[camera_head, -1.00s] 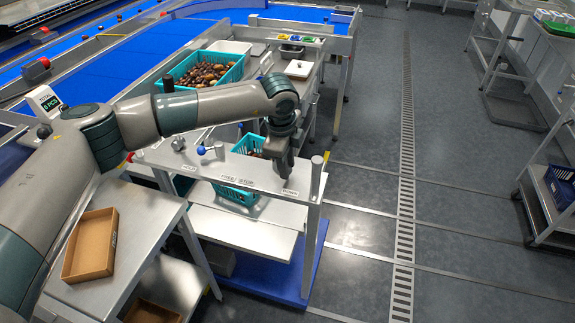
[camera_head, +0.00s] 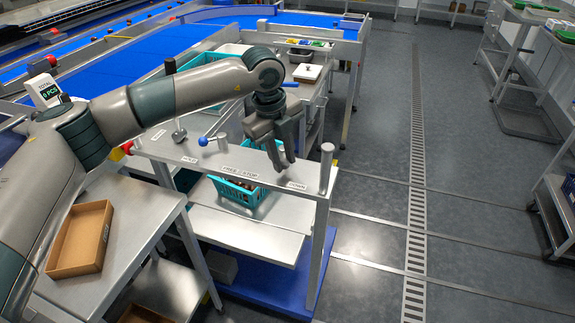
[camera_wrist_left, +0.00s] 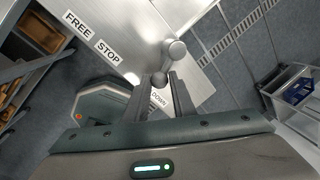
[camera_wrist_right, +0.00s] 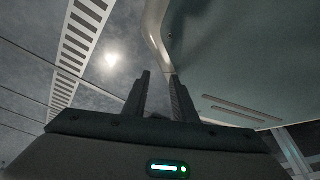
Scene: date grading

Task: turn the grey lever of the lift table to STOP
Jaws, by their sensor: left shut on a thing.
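The grey lever (camera_wrist_left: 175,48) shows in the left wrist view as a round grey cap with a short arm; its end lies between my left fingers. My left gripper (camera_head: 284,160) is shut on that end, over the right part of the lift table's top (camera_head: 262,160). It also shows in the left wrist view (camera_wrist_left: 161,77). The DOWN label (camera_wrist_left: 157,100) lies close by the fingers; the STOP label (camera_wrist_left: 108,52) lies further left, beside FREE (camera_wrist_left: 76,24). My right gripper (camera_wrist_right: 160,76) is open and empty, away from the table.
A blue-knobbed lever (camera_head: 203,141) stands near the HOLD label (camera_head: 188,160). A teal basket (camera_head: 238,190) sits below the top. A cardboard tray (camera_head: 82,240) lies on the left side table.

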